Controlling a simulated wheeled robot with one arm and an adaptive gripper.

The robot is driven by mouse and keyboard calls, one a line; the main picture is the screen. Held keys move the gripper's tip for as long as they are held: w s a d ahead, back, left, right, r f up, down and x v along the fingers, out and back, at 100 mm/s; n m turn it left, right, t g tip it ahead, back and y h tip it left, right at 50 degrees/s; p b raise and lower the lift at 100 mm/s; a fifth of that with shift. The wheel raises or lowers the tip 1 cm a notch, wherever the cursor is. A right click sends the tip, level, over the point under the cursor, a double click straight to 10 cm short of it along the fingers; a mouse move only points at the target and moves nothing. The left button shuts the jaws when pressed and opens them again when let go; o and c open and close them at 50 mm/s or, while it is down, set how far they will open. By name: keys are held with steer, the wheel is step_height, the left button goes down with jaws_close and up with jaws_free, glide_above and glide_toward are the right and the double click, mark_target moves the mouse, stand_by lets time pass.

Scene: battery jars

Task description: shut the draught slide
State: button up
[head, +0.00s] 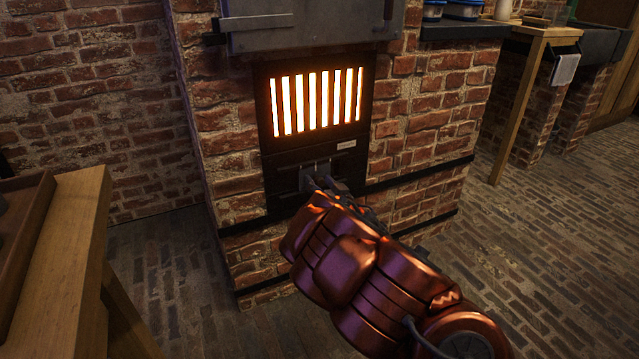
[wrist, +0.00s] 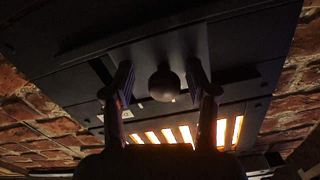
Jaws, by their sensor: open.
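The draught slide (head: 284,181) is a dark plate low on the black stove front, below the glowing grate. My arm and gripper cover part of it in the head view. In the wrist view its dark plate (wrist: 150,50) carries a round brownish knob (wrist: 164,86). My gripper (head: 322,182) is at the slide in the head view. In the wrist view its two fingers (wrist: 161,84) stand apart, one on each side of the knob, with visible gaps. How far the slide stands open is not clear.
The glowing barred grate (head: 316,101) is just above, with a small pale label (head: 346,145) under it. A grey metal door (head: 305,27) is higher up. Brick wall surrounds the stove. A wooden table (head: 72,235) stands at the left; the brick floor (head: 215,315) is clear.

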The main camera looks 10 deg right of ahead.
steer(key=shift+a, duration=0.25)
steer(key=shift+c, duration=1.2)
jaws_close()
